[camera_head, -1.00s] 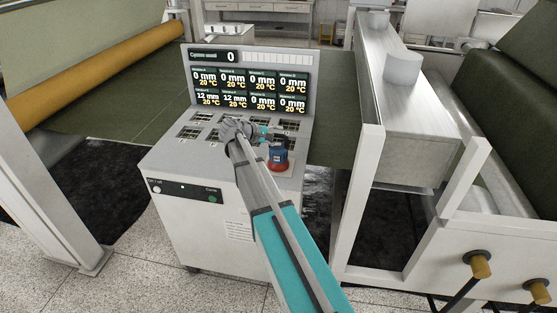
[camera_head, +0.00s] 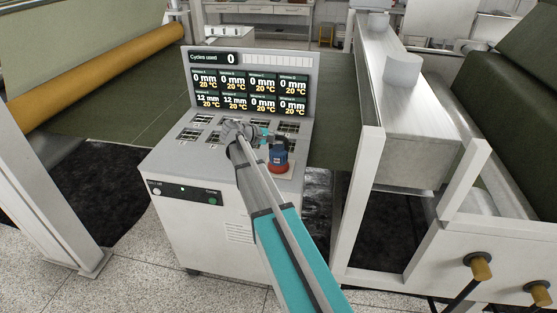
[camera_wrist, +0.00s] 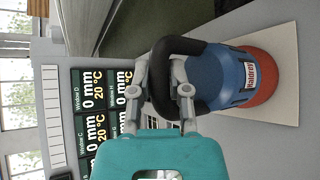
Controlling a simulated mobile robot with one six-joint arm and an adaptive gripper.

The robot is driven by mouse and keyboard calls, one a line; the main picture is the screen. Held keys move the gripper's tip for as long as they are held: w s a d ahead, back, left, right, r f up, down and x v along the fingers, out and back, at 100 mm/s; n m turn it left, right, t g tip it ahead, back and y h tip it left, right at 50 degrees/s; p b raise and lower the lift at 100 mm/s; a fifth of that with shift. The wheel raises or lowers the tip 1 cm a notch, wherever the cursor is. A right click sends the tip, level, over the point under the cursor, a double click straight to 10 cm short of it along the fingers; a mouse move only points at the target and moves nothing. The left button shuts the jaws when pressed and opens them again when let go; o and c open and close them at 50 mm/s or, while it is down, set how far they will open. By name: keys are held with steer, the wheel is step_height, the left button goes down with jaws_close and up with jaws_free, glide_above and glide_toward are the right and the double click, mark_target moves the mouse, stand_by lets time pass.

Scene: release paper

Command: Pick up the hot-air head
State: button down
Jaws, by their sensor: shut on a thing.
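The hot-air head is a blue body with a red-orange base and a black handle. In the head view the hot-air head (camera_head: 278,158) stands on a pale pad at the right of the console top. In the wrist view the hot-air head (camera_wrist: 222,80) fills the right middle, its black handle looping toward my gripper (camera_wrist: 162,92). My gripper is shut on the black handle, one finger on each side of it. In the head view my gripper (camera_head: 268,137) is small and partly hidden by my arm. The base appears to rest on the pad.
The console (camera_head: 219,205) has several slotted windows in its top and a display panel (camera_head: 250,80) behind them. The pale pad (camera_wrist: 285,50) lies under the head. A white machine frame (camera_head: 368,170) stands close at the right. Green sheet material (camera_head: 120,105) runs behind.

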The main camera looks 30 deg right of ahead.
steer(key=shift+r, duration=0.2)
stand_by(0.5)
step_height(320, 180, up, 3)
steer(key=p, duration=0.3)
steer(key=shift+r+p, duration=0.1)
steer(key=shift+p, duration=0.2)
steer(key=s+a+r+p, duration=0.4)
steer(key=s+r+p, duration=0.5)
steer(key=s, duration=0.4)
steer(key=shift+s+r, duration=0.15)
steer(key=shift+r, duration=0.05)
steer(key=shift+a, duration=0.1)
stand_by(0.3)
